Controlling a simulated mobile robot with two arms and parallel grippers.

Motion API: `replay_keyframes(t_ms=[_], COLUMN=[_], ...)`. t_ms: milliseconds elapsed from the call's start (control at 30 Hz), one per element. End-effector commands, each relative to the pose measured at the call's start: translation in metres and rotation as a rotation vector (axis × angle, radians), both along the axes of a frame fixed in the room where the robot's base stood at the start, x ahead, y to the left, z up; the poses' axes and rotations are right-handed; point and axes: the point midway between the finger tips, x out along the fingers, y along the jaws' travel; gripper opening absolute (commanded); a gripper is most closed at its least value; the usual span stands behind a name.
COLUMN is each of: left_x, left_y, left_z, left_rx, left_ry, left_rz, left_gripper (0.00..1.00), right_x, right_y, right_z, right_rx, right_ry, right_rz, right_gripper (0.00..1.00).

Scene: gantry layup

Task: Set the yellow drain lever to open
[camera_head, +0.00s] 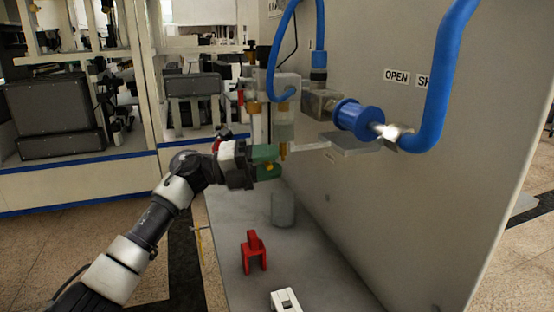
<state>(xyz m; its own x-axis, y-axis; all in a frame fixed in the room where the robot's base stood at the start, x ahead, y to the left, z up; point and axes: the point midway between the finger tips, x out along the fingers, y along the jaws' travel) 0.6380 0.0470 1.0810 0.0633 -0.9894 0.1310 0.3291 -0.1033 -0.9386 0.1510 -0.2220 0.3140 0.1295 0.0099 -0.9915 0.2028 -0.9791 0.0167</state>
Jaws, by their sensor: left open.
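A small yellow piece (283,149), which looks like the drain lever, hangs below the pale valve and filter block (285,118) on the grey panel. My left gripper (280,161) reaches in from the left with its green fingers right at this piece. The fingers are open. They partly hide the piece, so I cannot tell its full shape, its exact setting, or whether the fingers touch it. My right gripper is not in view.
Blue hoses (441,80) and a blue fitting (358,117) stick out from the panel, with an OPEN label (396,76) behind. On the grey shelf below stand a grey cylinder (283,206), a red clip-like part (254,252) and a white block (286,300).

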Motion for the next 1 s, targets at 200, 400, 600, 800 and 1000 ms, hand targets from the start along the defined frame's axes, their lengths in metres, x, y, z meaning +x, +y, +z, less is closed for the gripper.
replay_keyframes(t_ms=[200, 400, 600, 800, 1000], left_x=[0.0012, 0.0013, 0.0012, 0.0012, 0.0015], left_y=[-0.014, -0.0147, -0.0144, -0.0143, -0.014], left_z=[0.0017, 0.0016, 0.0017, 0.0016, 0.0003], left_rx=[0.0, 0.0, 0.0, 0.0, 0.007], left_ry=[0.0, 0.0, 0.0, 0.0, -0.016], left_rz=[0.001, 0.002, 0.002, 0.002, 0.002], left_gripper=[0.41, 0.41, 0.18, 0.0, 0.0], right_x=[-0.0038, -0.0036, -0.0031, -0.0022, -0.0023], right_y=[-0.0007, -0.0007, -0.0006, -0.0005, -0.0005], right_z=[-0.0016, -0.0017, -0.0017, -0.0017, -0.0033], right_rx=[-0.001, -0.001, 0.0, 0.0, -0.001], right_ry=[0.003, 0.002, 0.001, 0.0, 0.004], right_rz=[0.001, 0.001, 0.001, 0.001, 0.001], right_gripper=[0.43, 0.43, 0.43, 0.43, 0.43])
